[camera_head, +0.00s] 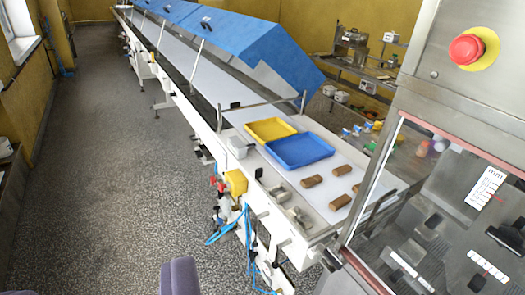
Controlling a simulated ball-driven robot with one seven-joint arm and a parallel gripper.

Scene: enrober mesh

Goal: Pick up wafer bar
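Several brown bars lie apart on the white belt at the near end of the long conveyor, in front of the blue tray. One bar (312,181) is on the left, one (340,202) is nearest, and others lie behind to the right. All look alike, so I cannot tell which is the wafer bar. Nothing touches them. A purple-grey shape (181,276) at the bottom edge, well left of the bars, may be part of my gripper. It is cut off by the frame, and its fingertips cannot be made out.
A yellow tray (249,132) and a blue tray (278,160) sit on the conveyor (232,97). Small metal parts (280,194) lie on its near-left edge. A steel machine with a red button (466,49) stands close on the right. The speckled floor (110,170) left is clear.

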